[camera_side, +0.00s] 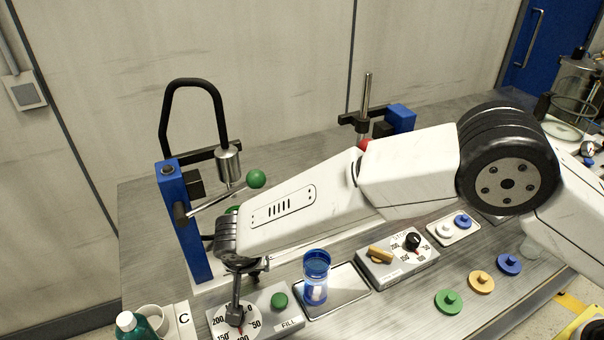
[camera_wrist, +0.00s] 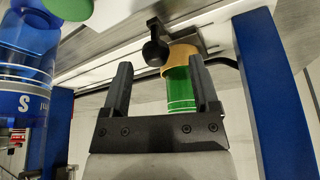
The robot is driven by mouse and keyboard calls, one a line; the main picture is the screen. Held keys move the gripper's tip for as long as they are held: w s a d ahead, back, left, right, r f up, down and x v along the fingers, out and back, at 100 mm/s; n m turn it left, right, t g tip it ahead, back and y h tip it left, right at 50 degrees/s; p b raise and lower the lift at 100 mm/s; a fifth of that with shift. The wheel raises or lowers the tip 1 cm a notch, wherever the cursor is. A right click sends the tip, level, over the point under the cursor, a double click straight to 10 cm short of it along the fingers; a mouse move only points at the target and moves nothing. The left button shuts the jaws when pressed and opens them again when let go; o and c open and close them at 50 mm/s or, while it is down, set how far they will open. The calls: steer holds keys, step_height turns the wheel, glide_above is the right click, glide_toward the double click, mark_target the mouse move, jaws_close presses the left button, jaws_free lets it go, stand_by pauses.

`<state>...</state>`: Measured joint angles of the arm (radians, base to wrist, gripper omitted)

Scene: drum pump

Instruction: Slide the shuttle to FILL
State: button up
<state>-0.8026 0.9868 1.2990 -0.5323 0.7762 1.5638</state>
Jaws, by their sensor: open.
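In the wrist view my gripper (camera_wrist: 160,66) is open, its two black fingers apart. A black ball knob (camera_wrist: 154,52) on a dark bracket shows just beyond the fingertips; it may be the shuttle's handle, but I cannot tell. A green jar with an orange lid (camera_wrist: 179,92) shows between the fingers, partly behind the right one; contact is unclear. In the side view my arm's end is low at the left, by the pump frame, and the fingers are hard to make out. A FILL label (camera_side: 289,323) is on the dial box (camera_side: 262,312). The shuttle is not clear in the side view.
A blue post (camera_side: 181,220) stands left of my wrist. A blue jar (camera_side: 316,278) stands on a tray; a blue jar marked S (camera_wrist: 24,80) shows close at left in the wrist view. A second dial box (camera_side: 398,260) and loose coloured lids (camera_side: 448,301) lie to the right.

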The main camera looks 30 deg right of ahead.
steer(key=shift+v, duration=2.85)
steer(key=shift+f, duration=0.1)
steer(key=s+d+r+n+g, duration=0.1)
steer(key=d+r, duration=0.1)
steer(key=d, duration=0.9)
steer(key=s+d+r+n+g, duration=0.1)
steer(key=d+r, duration=0.1)
steer(key=d, duration=1)
steer(key=s+d+n+y, duration=0.1)
steer(key=s+d+n, duration=0.1)
steer(key=s+d, duration=1.1)
steer(key=shift+d+t+y, duration=0.3)
steer(key=shift+d, duration=0.9)
steer(key=shift+f, duration=0.1)
